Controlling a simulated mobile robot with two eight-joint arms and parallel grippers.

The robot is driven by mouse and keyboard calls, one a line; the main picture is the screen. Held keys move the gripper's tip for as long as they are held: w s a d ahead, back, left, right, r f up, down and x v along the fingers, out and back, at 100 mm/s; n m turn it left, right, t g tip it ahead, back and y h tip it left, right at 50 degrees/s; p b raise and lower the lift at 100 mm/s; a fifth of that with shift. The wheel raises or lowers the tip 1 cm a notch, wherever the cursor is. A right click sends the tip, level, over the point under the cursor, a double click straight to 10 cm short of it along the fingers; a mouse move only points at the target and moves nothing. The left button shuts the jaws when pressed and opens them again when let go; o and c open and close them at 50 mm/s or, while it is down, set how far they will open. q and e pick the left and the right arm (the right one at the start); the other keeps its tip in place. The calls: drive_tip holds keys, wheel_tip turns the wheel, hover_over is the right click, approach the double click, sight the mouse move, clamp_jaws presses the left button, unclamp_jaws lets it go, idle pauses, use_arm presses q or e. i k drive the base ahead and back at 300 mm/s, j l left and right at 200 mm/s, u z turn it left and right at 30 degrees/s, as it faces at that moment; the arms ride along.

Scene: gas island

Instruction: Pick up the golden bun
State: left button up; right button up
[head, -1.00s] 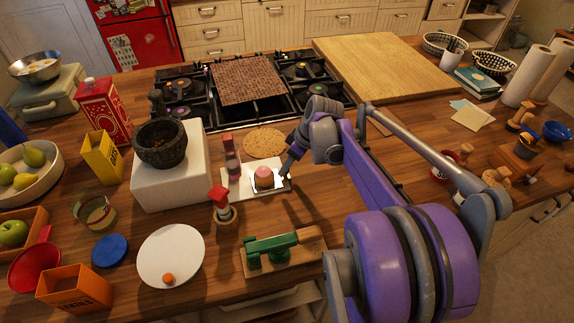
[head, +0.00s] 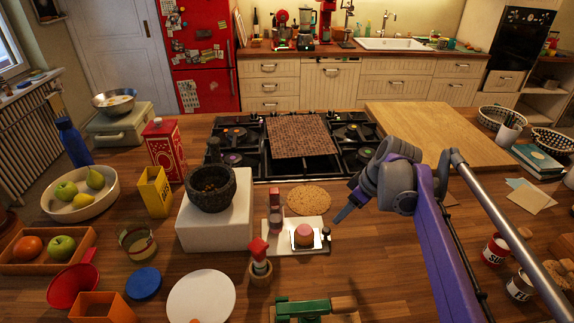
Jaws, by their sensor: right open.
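My left gripper is not in view.
A pink-and-dark bottle (head: 276,212) stands on the board, left of the bun. A red-topped shaker (head: 259,257) stands in front. A flat round bread-like disc (head: 308,198) lies behind. A stone mortar (head: 211,190) on a white block stands left.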

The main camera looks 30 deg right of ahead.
sight(304, 234)
drive_tip(key=k, duration=1)
